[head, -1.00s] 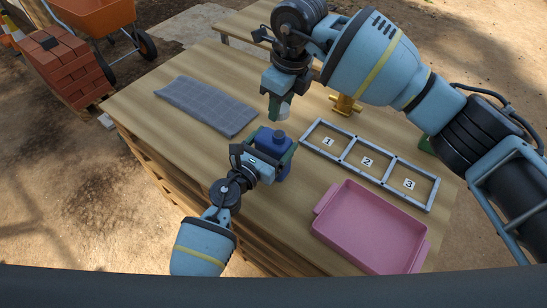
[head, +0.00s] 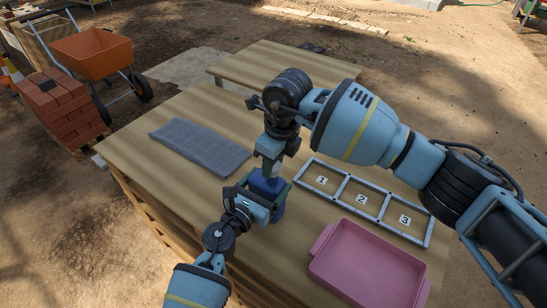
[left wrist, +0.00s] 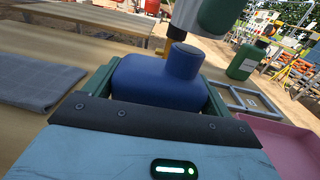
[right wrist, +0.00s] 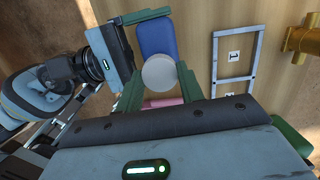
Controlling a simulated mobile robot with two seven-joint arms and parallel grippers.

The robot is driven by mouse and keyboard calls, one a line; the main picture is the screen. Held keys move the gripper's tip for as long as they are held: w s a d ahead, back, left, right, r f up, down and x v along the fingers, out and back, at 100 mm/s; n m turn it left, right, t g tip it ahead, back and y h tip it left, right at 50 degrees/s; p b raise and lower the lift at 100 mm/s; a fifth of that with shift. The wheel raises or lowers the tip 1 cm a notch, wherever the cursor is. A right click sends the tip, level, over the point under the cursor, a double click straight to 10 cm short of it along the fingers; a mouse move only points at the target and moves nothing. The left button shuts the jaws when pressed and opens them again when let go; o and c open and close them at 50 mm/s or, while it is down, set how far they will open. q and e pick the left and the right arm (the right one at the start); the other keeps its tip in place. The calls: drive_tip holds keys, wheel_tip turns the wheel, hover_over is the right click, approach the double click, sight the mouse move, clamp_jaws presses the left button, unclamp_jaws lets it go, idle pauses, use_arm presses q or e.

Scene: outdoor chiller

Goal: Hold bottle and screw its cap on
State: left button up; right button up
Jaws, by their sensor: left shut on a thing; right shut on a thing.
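The blue bottle (head: 268,187) stands upright on the table, and it also shows in the left wrist view (left wrist: 150,82). My left gripper (head: 263,190) is shut around the bottle's body, a green finger on each side. My right gripper (head: 271,160) points down over the bottle, shut on a pale grey cap (right wrist: 160,73). In the right wrist view the cap hides the neck.
A metal frame (head: 341,189) with sections numbered 1, 2, 3 lies right of the bottle. A pink tray (head: 318,268) is at the front right and a grey cloth (head: 199,146) at the left. A green bottle (left wrist: 243,64) stands behind the frame.

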sight(267, 194)
idle(0.3)
drive_tip(key=shift+f, duration=0.9)
drive_tip(key=shift+f, duration=0.55)
